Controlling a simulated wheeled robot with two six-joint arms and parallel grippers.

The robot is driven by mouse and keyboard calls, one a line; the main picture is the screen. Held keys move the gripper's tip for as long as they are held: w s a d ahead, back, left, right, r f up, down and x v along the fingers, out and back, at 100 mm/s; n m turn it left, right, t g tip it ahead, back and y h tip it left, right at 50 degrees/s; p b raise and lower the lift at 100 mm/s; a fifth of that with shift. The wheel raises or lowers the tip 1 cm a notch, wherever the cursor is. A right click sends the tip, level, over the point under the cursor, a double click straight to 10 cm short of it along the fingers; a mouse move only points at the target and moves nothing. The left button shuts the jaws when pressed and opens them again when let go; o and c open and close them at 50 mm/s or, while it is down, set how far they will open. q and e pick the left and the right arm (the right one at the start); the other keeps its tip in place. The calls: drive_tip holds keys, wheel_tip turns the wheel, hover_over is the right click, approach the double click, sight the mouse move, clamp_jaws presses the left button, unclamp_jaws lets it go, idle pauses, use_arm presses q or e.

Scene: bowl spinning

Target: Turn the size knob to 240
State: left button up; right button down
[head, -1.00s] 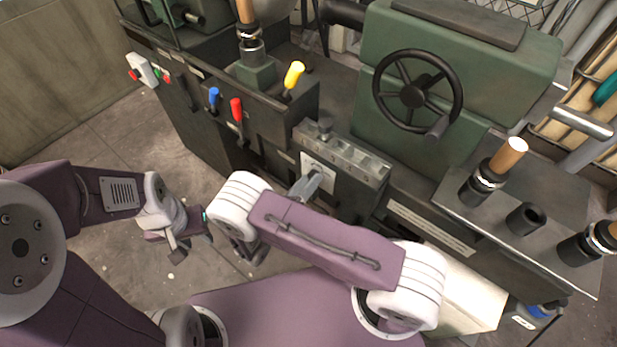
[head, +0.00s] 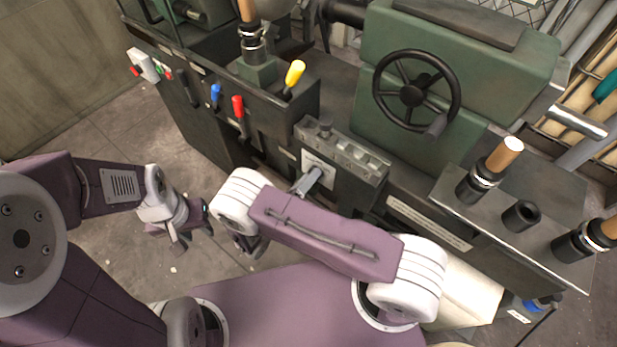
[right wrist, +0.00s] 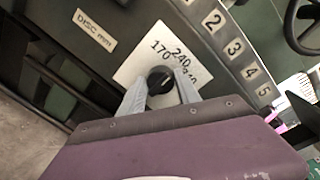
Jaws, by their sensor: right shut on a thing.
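The size knob (right wrist: 160,81) is a small black round knob on a white dial plate (right wrist: 130,75), seen in the right wrist view. The plate carries the numbers 170 and 240 and a third, partly hidden number at the right. My right gripper (right wrist: 161,91) is shut on the knob, one grey finger on each side. I cannot tell exactly where the knob points. In the head view the dial plate (head: 320,164) is partly covered by my right gripper (head: 308,182). My left gripper (head: 190,236) hangs over the floor, away from the machine; its jaws are unclear.
A block with numbered slots (head: 345,152) lies just above the dial. Blue (head: 215,95), red (head: 239,112) and yellow (head: 294,75) levers stand to the left on the dark green machine. A black handwheel (head: 416,91) is at the right. Open floor (head: 95,130) lies left.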

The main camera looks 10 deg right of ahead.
drive_tip(key=c, duration=0.9)
unclamp_jaws()
drive_tip(key=shift+d, duration=0.1)
drive_tip(key=p+v, duration=0.1)
drive_tip(key=v, duration=0.8)
